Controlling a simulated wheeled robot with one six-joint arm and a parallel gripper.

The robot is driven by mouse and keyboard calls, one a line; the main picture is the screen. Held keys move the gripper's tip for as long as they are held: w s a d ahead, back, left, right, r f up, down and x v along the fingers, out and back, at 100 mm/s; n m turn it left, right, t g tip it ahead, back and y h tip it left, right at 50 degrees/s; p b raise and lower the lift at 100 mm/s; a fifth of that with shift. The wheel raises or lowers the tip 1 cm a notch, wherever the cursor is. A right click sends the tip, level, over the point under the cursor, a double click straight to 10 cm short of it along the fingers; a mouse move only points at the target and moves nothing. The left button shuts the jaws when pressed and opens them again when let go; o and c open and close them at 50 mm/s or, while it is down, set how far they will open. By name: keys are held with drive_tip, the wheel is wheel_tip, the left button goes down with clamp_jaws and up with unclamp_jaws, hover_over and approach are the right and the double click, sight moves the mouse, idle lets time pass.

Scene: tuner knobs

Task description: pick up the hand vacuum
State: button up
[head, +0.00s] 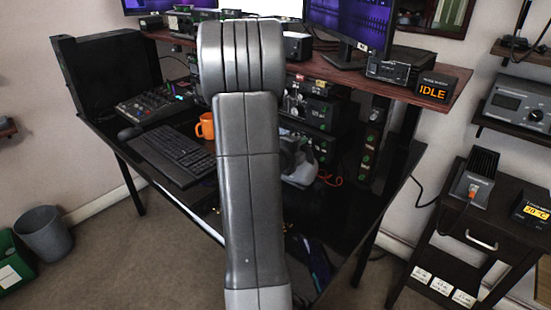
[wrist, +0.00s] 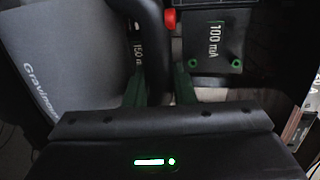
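The hand vacuum appears in the wrist view as a large grey body (wrist: 60,70) with light lettering at the left and a thick black handle (wrist: 153,45). The two dark green fingers of my gripper (wrist: 158,88) stand close on either side of this handle, with almost no gap, and appear shut on it. The black gripper housing with a green light fills the bottom and hides the near part. In the head view, a light grey and dark shape (head: 299,164) shows partly behind my arm above the black desk; I cannot tell how much is vacuum and how much is my wrist.
Equipment panels labelled in mA (wrist: 214,42) lie close beyond my fingers, with a red knob (wrist: 170,19). The desk (head: 335,235) holds a keyboard (head: 172,153), an orange mug (head: 206,126) and a mixer (head: 153,104). A raised wooden shelf (head: 428,88) overhangs. A side cabinet (head: 480,225) stands right.

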clamp_jaws()
idle(1.1)
drive_tip(key=shift+r, duration=0.1)
